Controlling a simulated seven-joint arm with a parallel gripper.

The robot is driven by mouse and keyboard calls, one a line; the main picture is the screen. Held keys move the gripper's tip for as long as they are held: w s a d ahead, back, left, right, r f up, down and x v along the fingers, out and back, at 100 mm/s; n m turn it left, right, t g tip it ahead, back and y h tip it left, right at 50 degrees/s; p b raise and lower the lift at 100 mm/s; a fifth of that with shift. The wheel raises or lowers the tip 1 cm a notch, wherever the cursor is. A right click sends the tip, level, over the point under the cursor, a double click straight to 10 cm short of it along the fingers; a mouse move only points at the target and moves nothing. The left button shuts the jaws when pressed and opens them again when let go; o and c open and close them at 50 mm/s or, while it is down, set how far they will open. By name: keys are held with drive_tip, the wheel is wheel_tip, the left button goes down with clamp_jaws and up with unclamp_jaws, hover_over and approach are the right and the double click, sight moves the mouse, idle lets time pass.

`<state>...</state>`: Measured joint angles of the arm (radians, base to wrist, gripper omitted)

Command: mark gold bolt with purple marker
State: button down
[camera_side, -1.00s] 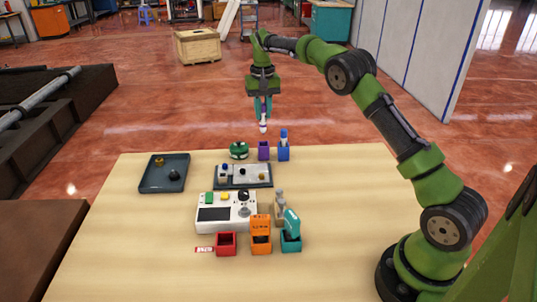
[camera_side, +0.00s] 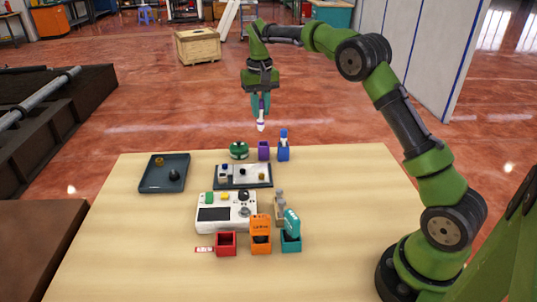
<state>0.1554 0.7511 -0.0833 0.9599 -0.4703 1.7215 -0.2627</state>
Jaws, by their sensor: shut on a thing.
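My gripper (camera_side: 261,104) is shut on the white-and-purple marker (camera_side: 261,125), tip down, in the air beyond the table's far edge. The purple holder (camera_side: 263,153) stands on the table below it with no marker seen in it. A small gold piece (camera_side: 262,176) sits at the right of the grey plate (camera_side: 241,184). Another gold piece (camera_side: 159,162) lies in the dark tray (camera_side: 150,183) at the left. Both are too small for me to tell which is the gold bolt.
A blue marker stands in a blue holder (camera_side: 283,154) beside the purple one. A green round object (camera_side: 239,150) is to its left. A white device (camera_side: 210,225) and red (camera_side: 226,247), orange (camera_side: 261,248) and teal (camera_side: 291,245) bins are nearer. The table's right side is clear.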

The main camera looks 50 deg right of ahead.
sight(260, 123)
drive_tip(key=s+a+f+n, duration=0.6)
drive_tip(key=f+n, duration=0.1)
drive_tip(key=f, duration=0.1)
drive_tip(key=shift+a, duration=0.2)
idle(0.4)
drive_tip(key=shift+f, duration=0.65)
idle(0.6)
drive_tip(key=shift+w+d+f, duration=0.25)
drive_tip(key=shift+w+d, duration=0.2)
drive_tip(key=shift+d, duration=0.1)
idle(1.0)
drive_tip(key=shift+w+d+r, duration=0.2)
drive_tip(key=shift+w+d, duration=0.1)
drive_tip(key=shift+w, duration=0.15)
idle(0.5)
drive_tip(key=shift+f, duration=0.7)
idle(0.6)
wheel_tip(260, 123, up, 6)
idle(1.0)
